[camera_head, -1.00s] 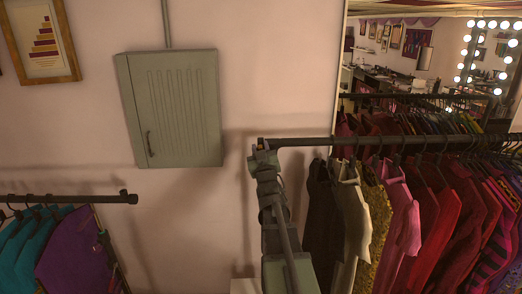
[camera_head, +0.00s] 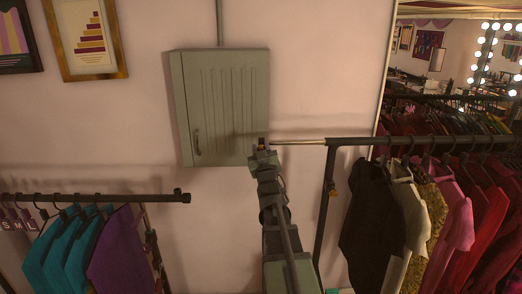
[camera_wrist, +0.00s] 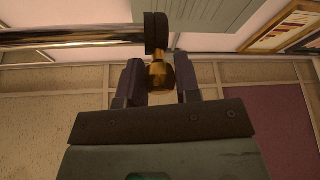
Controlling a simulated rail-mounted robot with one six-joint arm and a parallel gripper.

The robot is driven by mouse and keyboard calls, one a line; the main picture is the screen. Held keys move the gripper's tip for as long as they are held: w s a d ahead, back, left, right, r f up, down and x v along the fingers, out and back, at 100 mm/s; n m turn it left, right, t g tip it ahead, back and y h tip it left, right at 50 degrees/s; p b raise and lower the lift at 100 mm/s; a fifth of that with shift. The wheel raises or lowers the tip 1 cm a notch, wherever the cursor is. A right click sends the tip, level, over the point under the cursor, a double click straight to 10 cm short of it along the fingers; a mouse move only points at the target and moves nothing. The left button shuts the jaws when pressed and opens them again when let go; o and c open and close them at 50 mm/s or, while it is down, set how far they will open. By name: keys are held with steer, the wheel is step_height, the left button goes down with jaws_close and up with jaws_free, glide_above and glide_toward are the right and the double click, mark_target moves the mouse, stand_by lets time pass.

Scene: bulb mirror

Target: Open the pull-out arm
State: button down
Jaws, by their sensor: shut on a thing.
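The pull-out arm is a thin chrome rod (camera_head: 298,142) that sticks out to the left from the dark end of the right clothes rack. In the wrist view the chrome rod (camera_wrist: 75,39) enters from the left and ends in a dark round cap (camera_wrist: 156,32) with a brass knob (camera_wrist: 158,73) below it. My gripper (camera_wrist: 161,82) has its two fingers on either side of the knob, shut on it. In the head view my gripper (camera_head: 262,150) is at the rod's left end, in front of the cabinet's lower right corner. It hides the knob there.
The right rack (camera_head: 350,141) holds several hanging garments, with a mirror (camera_head: 440,60) behind it. A grey-green wall cabinet (camera_head: 222,105) stands behind my gripper. A left rack (camera_head: 100,198) with teal and purple clothes is at lower left.

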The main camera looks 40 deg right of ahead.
steer(key=shift+a, duration=0.15)
steer(key=c, duration=0.8)
jaws_free()
steer(key=shift+s, duration=0.1)
steer(key=b+v, duration=0.4)
steer(key=v, duration=0.6)
steer(key=shift+s+a+f, duration=0.1)
steer(key=shift+s+f, duration=0.05)
steer(key=shift+s, duration=0.1)
